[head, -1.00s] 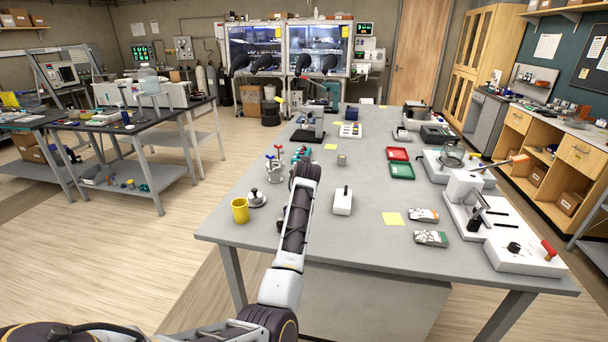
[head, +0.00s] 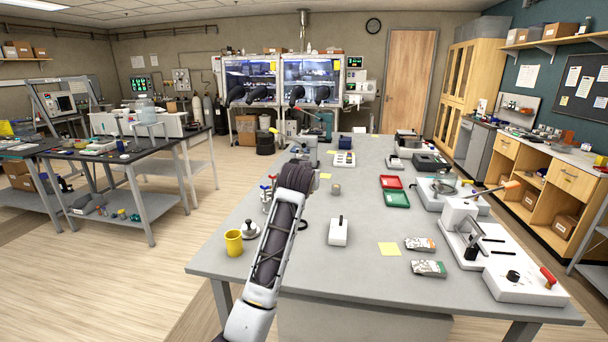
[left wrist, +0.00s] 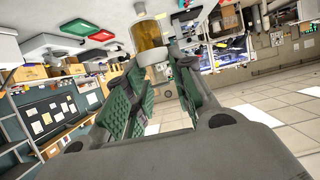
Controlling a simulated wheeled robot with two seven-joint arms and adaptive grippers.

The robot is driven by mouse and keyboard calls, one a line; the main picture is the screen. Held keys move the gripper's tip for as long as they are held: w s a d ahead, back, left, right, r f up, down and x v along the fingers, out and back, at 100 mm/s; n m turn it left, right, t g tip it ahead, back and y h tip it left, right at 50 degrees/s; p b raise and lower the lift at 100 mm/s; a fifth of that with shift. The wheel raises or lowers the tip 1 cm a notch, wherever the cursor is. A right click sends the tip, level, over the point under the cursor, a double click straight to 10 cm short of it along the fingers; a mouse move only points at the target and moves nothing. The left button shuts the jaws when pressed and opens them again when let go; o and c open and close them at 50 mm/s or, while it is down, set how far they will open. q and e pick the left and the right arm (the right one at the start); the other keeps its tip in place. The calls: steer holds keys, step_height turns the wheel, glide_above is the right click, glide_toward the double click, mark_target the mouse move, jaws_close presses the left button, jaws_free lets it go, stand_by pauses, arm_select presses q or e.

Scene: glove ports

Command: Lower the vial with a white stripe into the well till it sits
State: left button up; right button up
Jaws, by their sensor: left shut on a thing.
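In the left wrist view my left gripper (left wrist: 158,70) has its green-padded fingers closed on an amber vial (left wrist: 149,36). A white band or end (left wrist: 153,58) shows on the vial at the fingertips. The vial is held clear in front of a grey surface in that tilted view. In the head view my left arm reaches over the table and hides its own gripper and the vial. I cannot make out the well for certain; a small grey cylinder (head: 336,189) stands on the table right of the arm. My right gripper is not in view.
The grey table (head: 310,255) carries a yellow cup (head: 234,243), a white block with a black handle (head: 339,231), and red (head: 391,182) and green (head: 397,199) trays. White devices (head: 480,235) line its right side. The middle is fairly clear.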

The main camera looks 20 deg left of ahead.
arm_select(q)
steer(key=s+d+f+m+h, duration=0.1)
steer(key=s+d+f, duration=0.2)
steer(key=s+f, duration=0.5)
steer(key=s+d+f+m+h, duration=0.1)
steer(key=s+d+f, duration=0.3)
steer(key=s+f, duration=0.5)
steer(key=s+d+f+m+h, duration=0.1)
steer(key=s+d+f, duration=0.2)
steer(key=s+f, duration=0.6)
step_height(320, 180, down, 12)
steer(key=shift+s+d+f+h, duration=0.1)
steer(key=shift+s+d+h, duration=0.1)
steer(key=shift+d+h, duration=0.15)
